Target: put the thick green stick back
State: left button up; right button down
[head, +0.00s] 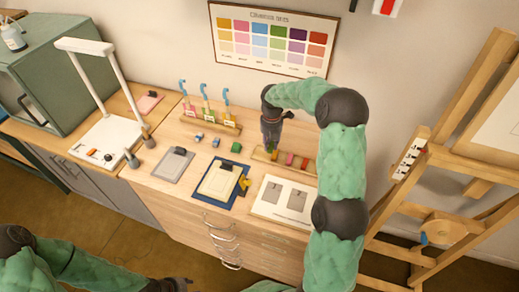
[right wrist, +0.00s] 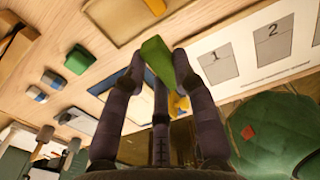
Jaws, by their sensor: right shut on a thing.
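A thick green stick (right wrist: 157,62) is between the fingers of my right gripper (right wrist: 160,75) in the right wrist view, its end standing out past the fingertips. In the head view, my right gripper (head: 270,143) points down over the left part of a wooden holder (head: 262,158). The holder has yellow, pink and red pieces in it. I cannot tell whether the green stick touches the holder. The dark end of my left arm (head: 170,285) is at the bottom edge of the head view, with its fingers unclear.
A green block (head: 236,147) and small blue-grey pieces (head: 215,142) lie left of the holder. A clipboard (head: 218,180) and a numbered sheet (head: 284,198) lie in front. A rack with blue-topped tools (head: 212,120) is behind; an easel (head: 440,170) stands right.

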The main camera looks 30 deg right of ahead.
send_over(259, 153)
notch_tip(259, 153, down, 7)
jog(key=shift+s+d+r+b, duration=0.1)
jog(key=shift+d+b, duration=0.05)
jog(key=shift+b, duration=0.2)
jog(key=shift+f, duration=1.6)
jog(key=c, duration=1)
grip_release()
jog(key=shift+f, duration=0.1)
notch_tip(259, 153, up, 12)
jog(key=shift+p, duration=0.45)
